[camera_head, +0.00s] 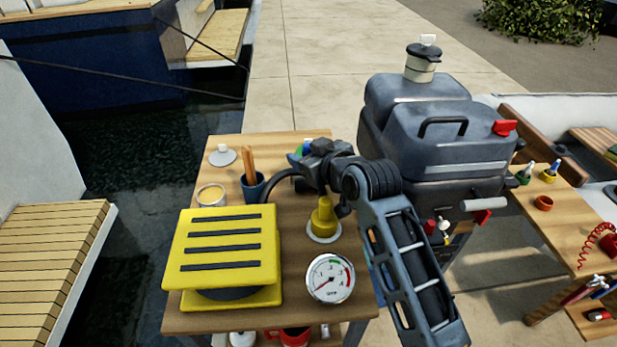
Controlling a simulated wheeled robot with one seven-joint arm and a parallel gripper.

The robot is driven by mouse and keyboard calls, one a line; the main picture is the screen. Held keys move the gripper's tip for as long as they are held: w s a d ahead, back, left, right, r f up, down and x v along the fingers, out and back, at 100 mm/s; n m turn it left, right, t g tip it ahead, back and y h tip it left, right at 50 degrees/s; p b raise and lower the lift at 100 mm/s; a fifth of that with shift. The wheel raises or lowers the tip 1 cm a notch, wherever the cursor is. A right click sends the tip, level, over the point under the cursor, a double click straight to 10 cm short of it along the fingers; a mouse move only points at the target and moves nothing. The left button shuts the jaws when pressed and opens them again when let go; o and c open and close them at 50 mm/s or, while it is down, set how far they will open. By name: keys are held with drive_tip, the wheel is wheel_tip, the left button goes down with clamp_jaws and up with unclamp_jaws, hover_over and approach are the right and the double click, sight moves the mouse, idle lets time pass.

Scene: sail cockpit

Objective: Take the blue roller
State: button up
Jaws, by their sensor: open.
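My gripper (308,168) is over the far right part of the wooden table. It is open; its fingertips are mostly hidden by its own dark body and wrist. A small blue and green patch (297,154) shows just left of and behind the gripper. It is largely covered, and I cannot tell whether it is the blue roller or whether the gripper touches it. No other blue thing on this table clearly looks like a roller.
The wooden table (190,318) also holds a yellow slatted block (222,224), a round gauge (330,279), a yellow-topped fitting (323,214), an open tin (211,196) and a grey disc (222,156). Water lies left.

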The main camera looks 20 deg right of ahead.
clamp_jaws()
idle(0.4)
drive_tip(key=shift+r, duration=0.1)
